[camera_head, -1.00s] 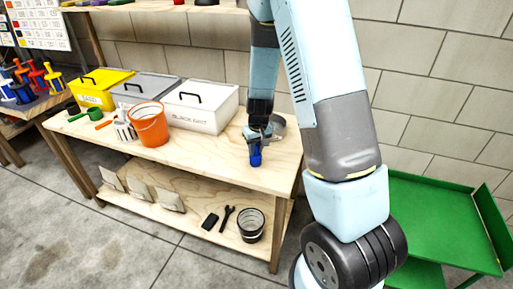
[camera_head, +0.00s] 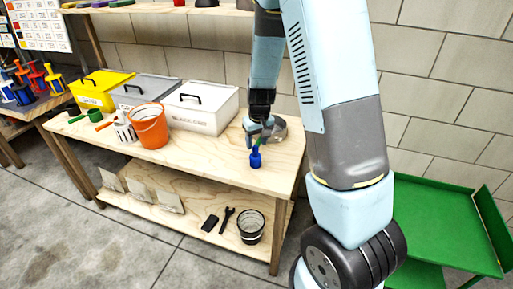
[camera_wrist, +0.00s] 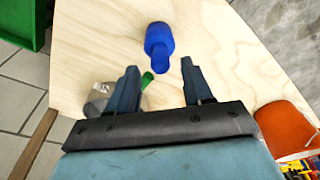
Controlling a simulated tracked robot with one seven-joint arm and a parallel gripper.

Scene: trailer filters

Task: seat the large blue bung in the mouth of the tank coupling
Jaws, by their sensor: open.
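The blue bung (camera_head: 255,159) stands upright on the bench near its front right edge, its narrow knob up. In the wrist view the bung (camera_wrist: 159,42) is beyond my fingertips, apart from them. My gripper (camera_head: 260,131) is open and empty, just above and behind the bung; its two fingers also show in the wrist view (camera_wrist: 160,76). I cannot pick out the tank coupling with certainty. A grey, rounded object (camera_head: 279,127) lies behind my gripper, partly hidden, with a green handle-like piece (camera_wrist: 147,78) beside it.
The bench (camera_head: 215,178) also holds an orange bucket (camera_head: 150,126), a white lidded box (camera_head: 202,107), and grey and yellow boxes (camera_head: 101,89). A green cart (camera_head: 440,222) stands at the right. Bare bench lies left of the bung.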

